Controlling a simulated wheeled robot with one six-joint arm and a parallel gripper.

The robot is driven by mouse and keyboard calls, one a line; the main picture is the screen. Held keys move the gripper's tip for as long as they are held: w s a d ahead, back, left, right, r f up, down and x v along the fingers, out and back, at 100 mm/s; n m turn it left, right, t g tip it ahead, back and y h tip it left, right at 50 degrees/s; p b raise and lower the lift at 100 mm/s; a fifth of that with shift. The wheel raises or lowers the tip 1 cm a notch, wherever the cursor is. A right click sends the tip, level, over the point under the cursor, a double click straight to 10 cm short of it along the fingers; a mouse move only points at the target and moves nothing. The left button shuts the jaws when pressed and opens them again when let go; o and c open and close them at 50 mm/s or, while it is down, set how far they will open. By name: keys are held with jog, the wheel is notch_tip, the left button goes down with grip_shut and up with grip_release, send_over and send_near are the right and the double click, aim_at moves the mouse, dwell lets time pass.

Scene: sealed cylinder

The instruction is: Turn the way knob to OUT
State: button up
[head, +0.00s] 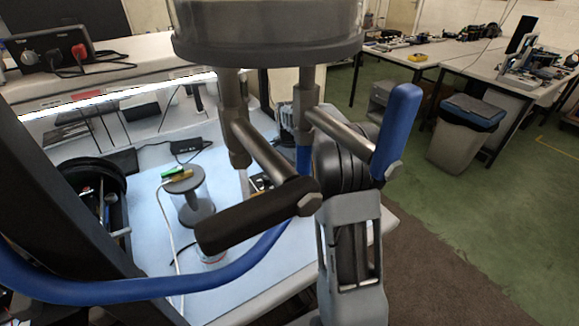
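The sealed cylinder (268,40) shows at the top, cut off by the frame, with a dark grey base and a clear wall above. Two metal fittings hang below it, each with a lever-like knob. The black knob (250,222) points down and to the left. The blue knob (398,131) on the right stands nearly upright, slightly tilted. No lettering such as OUT is readable, so I cannot tell which is the way knob. My grey and black arm end (350,240) is behind and below the blue knob. Its fingertips cannot be made out, nor any contact with a knob.
A blue hose (150,290) curves across the lower left. A grey waste bin (465,135) stands on open green floor at right.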

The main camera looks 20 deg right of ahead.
jog(key=n+p, duration=0.1)
jog(key=n, duration=0.5)
jog(key=shift+r+n+p, duration=0.1)
jog(key=shift+n+p, duration=0.25)
jog(key=shift+n, duration=0.05)
jog(key=n, duration=0.3)
jog(key=shift+n+p, duration=0.3)
jog(key=n, duration=0.3)
jog(key=shift+n, duration=0.3)
jog(key=n, duration=0.3)
jog(key=shift+a+n+p, duration=0.1)
jog(key=shift+n+p, duration=0.2)
jog(key=shift+p, duration=0.1)
jog(key=n, duration=0.3)
jog(key=shift+n, duration=0.4)
jog(key=n, duration=0.6)
jog(key=shift+p, duration=0.35)
jog(key=shift+n, duration=0.4)
